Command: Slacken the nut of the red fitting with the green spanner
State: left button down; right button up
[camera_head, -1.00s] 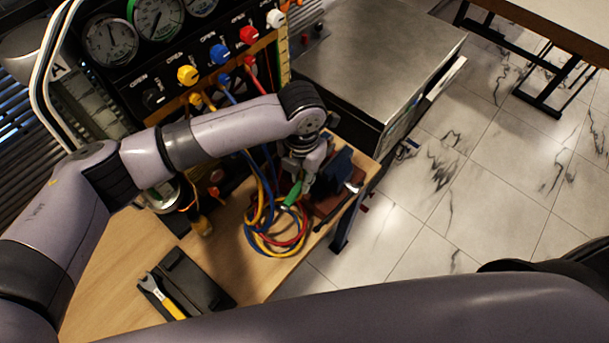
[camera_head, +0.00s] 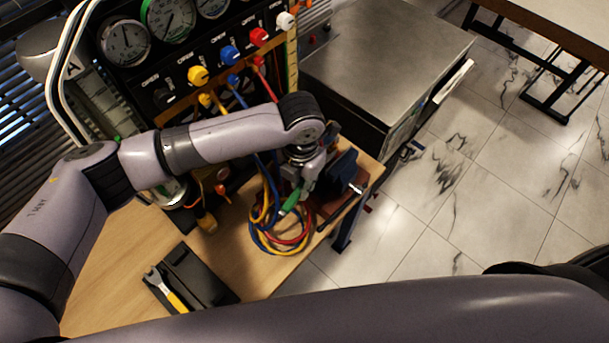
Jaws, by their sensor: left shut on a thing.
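My left gripper (camera_head: 301,188) is at the right end of the wooden bench, pointing down. It is shut on the green spanner (camera_head: 290,202), whose green handle sticks out below left, above the coiled hoses. My right gripper is out of view.
A blue vice (camera_head: 343,172) stands just right of my left gripper. Yellow, blue and red hoses (camera_head: 284,245) lie coiled on the bench (camera_head: 120,262). A metal-topped cabinet (camera_head: 390,60) stands behind.

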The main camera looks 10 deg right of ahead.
aim_at(294, 197)
pick_arm(q)
jog(key=shift+s+a+p, duration=0.55)
jog(key=shift+s+a, duration=0.45)
jog(key=shift+s, duration=0.15)
jog(key=shift+r, duration=0.15)
jog(key=shift+r, duration=2.15)
